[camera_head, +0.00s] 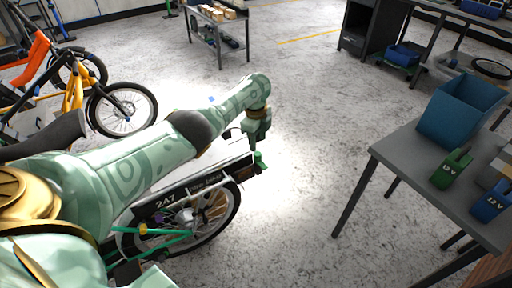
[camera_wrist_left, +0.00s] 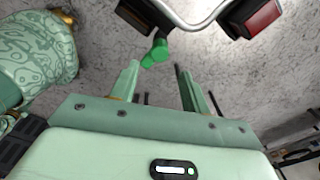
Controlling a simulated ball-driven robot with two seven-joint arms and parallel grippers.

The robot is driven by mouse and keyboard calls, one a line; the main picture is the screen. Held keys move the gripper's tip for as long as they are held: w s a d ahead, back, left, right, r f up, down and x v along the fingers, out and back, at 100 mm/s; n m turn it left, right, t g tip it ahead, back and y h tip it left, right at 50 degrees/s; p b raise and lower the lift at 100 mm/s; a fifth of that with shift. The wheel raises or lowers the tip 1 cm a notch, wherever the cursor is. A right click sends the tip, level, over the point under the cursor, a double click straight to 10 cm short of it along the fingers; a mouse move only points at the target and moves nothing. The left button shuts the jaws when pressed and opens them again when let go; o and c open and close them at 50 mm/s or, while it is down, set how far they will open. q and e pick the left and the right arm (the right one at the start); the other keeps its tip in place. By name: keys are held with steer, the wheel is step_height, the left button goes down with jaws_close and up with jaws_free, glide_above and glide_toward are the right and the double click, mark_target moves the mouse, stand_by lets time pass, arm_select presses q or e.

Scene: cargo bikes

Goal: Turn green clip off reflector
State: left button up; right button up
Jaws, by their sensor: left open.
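A small bright green clip (camera_wrist_left: 155,52) shows in the left wrist view, beside a dark block-shaped reflector (camera_wrist_left: 134,14) at the end of a bent metal bar; the exact contact is unclear. In the head view the green clip (camera_head: 260,161) sits at the rear end of the cargo bike (camera_head: 205,178), close below my left gripper (camera_head: 257,139). In the left wrist view the left gripper (camera_wrist_left: 159,80) has its two fingers apart with nothing between them, and the clip is just beyond the left fingertip. My right gripper is in neither view.
A red reflector (camera_wrist_left: 264,18) is at the bar's other end. A grey table (camera_head: 405,152) at the right holds a blue bin (camera_head: 455,112), a green battery block (camera_head: 452,168) and a blue one (camera_head: 491,202). An orange bike (camera_head: 75,95) stands left. Floor between bike and table is clear.

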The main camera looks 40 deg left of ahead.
mark_target(257, 154)
arm_select(q)
step_height(257, 154, up, 8)
steer(key=p, duration=0.3)
steer(key=shift+r, duration=0.15)
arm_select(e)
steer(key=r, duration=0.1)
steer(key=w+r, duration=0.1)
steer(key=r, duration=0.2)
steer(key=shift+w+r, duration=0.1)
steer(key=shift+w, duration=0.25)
arm_select(q)
steer(key=shift+s+a, duration=0.1)
steer(key=shift+s, duration=0.05)
